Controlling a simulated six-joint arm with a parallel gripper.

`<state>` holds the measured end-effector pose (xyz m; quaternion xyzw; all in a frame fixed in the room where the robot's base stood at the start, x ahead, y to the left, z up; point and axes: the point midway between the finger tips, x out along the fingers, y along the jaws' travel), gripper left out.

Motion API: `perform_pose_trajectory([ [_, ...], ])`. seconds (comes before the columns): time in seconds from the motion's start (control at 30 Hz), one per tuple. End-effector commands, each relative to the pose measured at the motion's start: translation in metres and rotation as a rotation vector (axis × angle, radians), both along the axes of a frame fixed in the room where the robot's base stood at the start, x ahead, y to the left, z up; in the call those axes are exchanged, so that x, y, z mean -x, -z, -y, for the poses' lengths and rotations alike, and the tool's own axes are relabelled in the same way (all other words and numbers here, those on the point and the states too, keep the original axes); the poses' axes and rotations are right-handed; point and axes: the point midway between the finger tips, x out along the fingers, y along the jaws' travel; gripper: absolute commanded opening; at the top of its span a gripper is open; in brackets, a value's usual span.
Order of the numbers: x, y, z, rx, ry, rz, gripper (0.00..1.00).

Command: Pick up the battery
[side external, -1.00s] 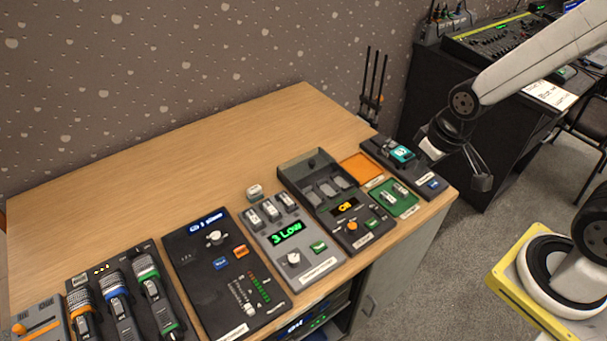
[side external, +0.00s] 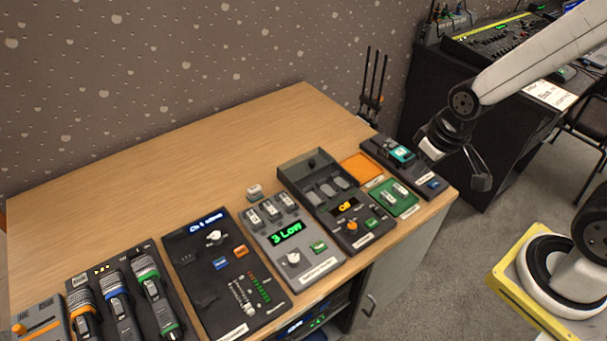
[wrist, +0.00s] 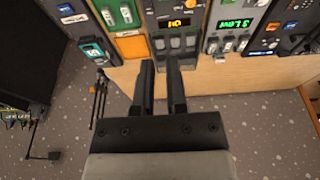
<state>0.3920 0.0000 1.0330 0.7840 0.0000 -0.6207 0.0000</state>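A small loose grey-white battery (side external: 255,191) sits on the wooden desk, just behind the grey charger (side external: 318,268) whose display reads "3 Low". Several similar batteries stand in the charger's back slots (side external: 270,210), and two more lie in a green tray (side external: 411,205). Which battery is meant cannot be told.
Handheld microphones (side external: 117,310) and a fader panel (side external: 222,288) stand at the left. The back of the desk (side external: 200,170) is clear.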

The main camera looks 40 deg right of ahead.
Motion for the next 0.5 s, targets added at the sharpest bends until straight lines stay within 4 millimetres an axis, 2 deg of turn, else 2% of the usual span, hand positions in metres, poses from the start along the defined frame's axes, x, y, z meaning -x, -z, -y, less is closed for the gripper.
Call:
perform_pose_trajectory([
  [0.03,0.0,0.0,0.0,0.0,0.0,0.0,0.35],
  [0.13,0.0,0.0,0.0,0.0,0.0,0.0,0.67],
  [0.17,0.0,0.0,0.0,0.0,0.0,0.0,0.71],
  [0.5,-0.0015,-0.0001,-0.0004,0.0,0.0,0.0,0.71],
])
